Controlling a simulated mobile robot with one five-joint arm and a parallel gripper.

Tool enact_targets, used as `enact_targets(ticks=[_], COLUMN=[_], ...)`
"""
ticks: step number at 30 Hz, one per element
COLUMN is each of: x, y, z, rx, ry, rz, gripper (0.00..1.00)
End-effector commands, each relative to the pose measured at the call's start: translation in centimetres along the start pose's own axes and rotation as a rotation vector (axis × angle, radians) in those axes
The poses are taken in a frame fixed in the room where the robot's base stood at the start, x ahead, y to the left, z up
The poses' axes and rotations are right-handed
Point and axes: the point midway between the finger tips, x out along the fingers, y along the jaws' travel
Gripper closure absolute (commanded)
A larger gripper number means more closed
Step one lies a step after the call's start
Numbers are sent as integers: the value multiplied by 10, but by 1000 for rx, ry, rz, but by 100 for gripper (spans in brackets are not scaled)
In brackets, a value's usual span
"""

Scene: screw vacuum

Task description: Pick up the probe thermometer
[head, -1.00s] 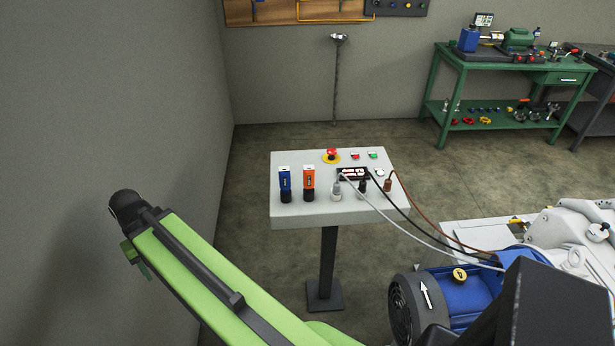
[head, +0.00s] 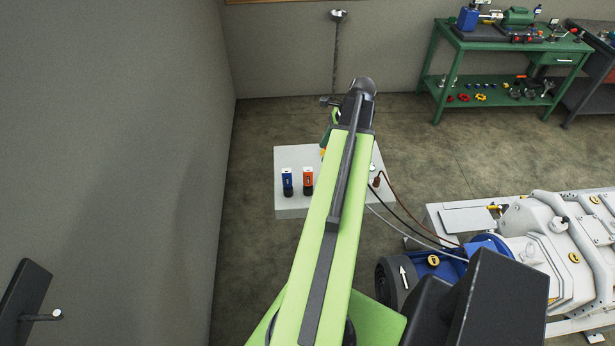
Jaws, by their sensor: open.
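On a pale pedestal panel (head: 293,211) stand two upright handheld devices in black holders, a blue one (head: 287,180) and an orange one (head: 308,179). I cannot tell from this view whether either is the probe thermometer. My green arm reaches up across the middle of the head view and covers much of the panel's right part. My gripper does not show; the arm hides what lies behind its far end.
A brown and a black cable and a grey hose run from the panel to the blue motor (head: 429,267) of the white pump (head: 533,250). A green workbench (head: 497,87) with tools stands at the back right. A grey wall is on the left; floor between is open.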

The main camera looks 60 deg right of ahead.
Motion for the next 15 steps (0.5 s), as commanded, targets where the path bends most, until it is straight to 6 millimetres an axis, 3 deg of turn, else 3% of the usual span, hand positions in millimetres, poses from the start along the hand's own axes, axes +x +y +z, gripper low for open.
enact_targets(ticks=[5, 15], x=[29, 106], y=[0, 1], z=[-3, -4], rx=[-2, -4], ry=[1, 1], rz=[0, 1], gripper=[47, 47])
